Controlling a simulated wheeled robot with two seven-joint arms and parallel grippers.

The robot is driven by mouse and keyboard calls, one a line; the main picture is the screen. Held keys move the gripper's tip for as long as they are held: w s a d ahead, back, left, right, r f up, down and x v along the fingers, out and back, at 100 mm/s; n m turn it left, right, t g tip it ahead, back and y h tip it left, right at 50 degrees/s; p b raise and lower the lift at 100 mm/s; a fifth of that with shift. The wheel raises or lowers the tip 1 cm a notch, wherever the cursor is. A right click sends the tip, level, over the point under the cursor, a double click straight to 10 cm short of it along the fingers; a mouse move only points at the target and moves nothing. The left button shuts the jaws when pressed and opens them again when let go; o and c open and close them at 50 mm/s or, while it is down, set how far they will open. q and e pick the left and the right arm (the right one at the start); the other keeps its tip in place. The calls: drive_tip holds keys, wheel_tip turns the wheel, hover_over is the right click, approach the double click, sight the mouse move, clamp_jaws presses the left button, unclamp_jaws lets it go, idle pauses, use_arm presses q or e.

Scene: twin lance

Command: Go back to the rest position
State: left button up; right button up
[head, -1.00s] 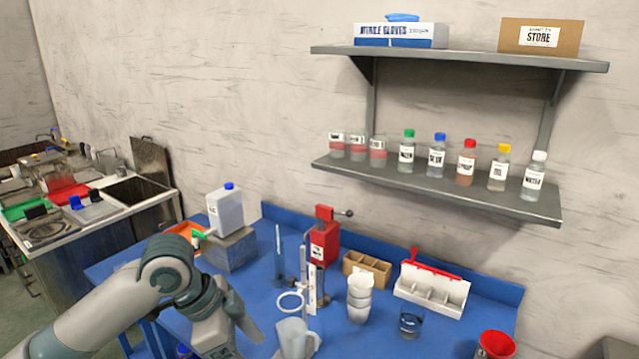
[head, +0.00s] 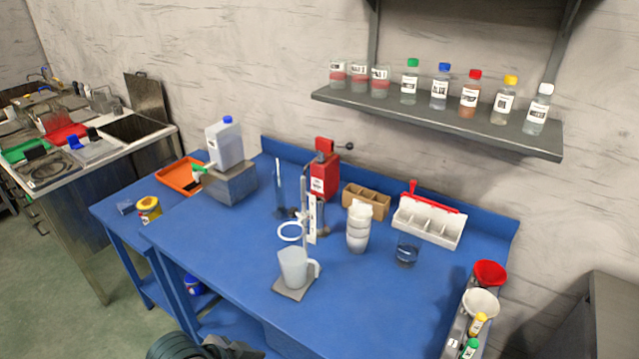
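Part of my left arm (head: 190,346) shows as a dark, ribbed piece at the bottom edge of the head view, in front of the blue bench (head: 215,268). The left gripper's fingers are not in view, being below the frame. My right arm and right gripper are not in view. A translucent pitcher (head: 293,267) stands upright on a grey plate (head: 292,291) near the front of the bench, with no gripper at it.
A ring stand (head: 291,232), stacked white cups (head: 358,228), a glass beaker (head: 407,250) and a red press (head: 324,172) stand on the bench. A rack with funnels (head: 481,302) is at the right edge. A bottle shelf (head: 440,124) juts from the wall above.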

use_arm(q)
drive_tip(key=s+a+f+n+y, duration=0.3)
drive_tip(key=s+a+f, duration=0.25)
drive_tip(key=s, duration=0.35)
drive_tip(key=s+a+f+n+y, duration=0.2)
drive_tip(key=s+a+f+n, duration=0.15)
drive_tip(key=s+a, duration=0.45)
wheel_tip(320, 180, down, 29)
drive_tip(key=s+d+g+b, duration=0.1)
drive_tip(key=g, duration=0.1)
drive_tip(key=s+a+f+g+b, duration=0.1)
drive_tip(key=s+a+f, duration=0.2)
drive_tip(key=s+f, duration=1.5)
drive_tip(key=shift+s+f, duration=0.35)
drive_tip(key=shift+f, duration=0.45)
